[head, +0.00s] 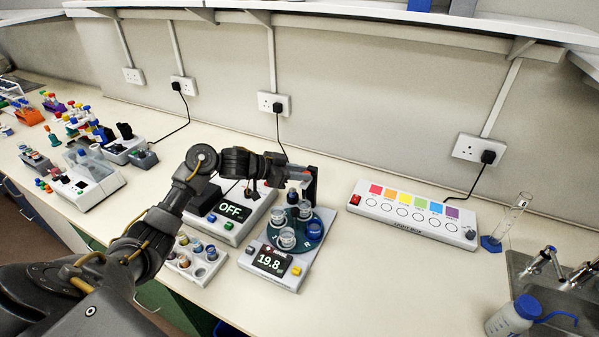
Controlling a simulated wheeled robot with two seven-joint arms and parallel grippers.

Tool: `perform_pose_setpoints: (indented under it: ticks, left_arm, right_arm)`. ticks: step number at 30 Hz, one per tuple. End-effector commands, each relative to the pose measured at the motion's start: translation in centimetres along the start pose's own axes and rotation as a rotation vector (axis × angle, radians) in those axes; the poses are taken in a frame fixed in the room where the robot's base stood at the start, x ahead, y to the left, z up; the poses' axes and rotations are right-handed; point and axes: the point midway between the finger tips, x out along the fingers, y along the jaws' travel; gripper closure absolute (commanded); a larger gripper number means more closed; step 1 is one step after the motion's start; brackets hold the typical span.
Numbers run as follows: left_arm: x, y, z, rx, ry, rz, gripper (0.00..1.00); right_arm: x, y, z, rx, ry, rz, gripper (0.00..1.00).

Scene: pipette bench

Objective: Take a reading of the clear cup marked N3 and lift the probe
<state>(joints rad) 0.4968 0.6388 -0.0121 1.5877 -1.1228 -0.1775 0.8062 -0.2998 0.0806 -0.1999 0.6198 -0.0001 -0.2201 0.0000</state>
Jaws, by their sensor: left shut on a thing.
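A meter (283,282) with a lit display reading 19.8 stands at the bench's front, centre. Its dark round turntable (270,237) carries several small cups. A clear cup (287,239) sits at the front and a blue one (314,231) at the right. The mark N3 is too small to read on any cup. A black upright stand (311,185) rises behind them. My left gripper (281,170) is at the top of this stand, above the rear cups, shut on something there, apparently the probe. The probe's tip is hidden or too small to tell. My right gripper is out of view.
A white device (239,228) showing OFF stands left of the meter, partly behind my arm. A tray of small cups (196,257) lies in front of it. A light box (412,218) and a glass cylinder (511,215) stand right; a sink (530,270) lies beyond. Bench right of the meter is clear.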

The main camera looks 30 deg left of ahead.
Motion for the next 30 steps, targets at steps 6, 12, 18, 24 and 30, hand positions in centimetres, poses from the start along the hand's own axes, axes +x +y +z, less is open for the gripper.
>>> perform_pose_setpoints:
  ticks: [6, 12, 18, 24, 30]
  left_arm:
    - [-0.1, -0.2, -0.5, 0.002, 0.011, -0.005, 0.69]
    - [-0.2, -0.2, -0.3, 0.002, 0.008, -0.004, 0.69]
    - [-2.6, -0.2, 0.0, 0.006, 0.006, -0.007, 0.69]
    - [-6.7, -0.2, 0.1, 0.006, 0.006, -0.008, 0.69]
    - [-9.7, -0.1, -0.1, 0.004, 0.007, -0.007, 0.69]
  right_arm:
    - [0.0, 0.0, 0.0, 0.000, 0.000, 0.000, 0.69]
    - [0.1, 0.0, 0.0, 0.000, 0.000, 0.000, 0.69]
    - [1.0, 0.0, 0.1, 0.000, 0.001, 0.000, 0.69]
    - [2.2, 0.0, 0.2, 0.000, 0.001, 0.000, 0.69]
    - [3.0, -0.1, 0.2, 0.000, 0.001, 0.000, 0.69]
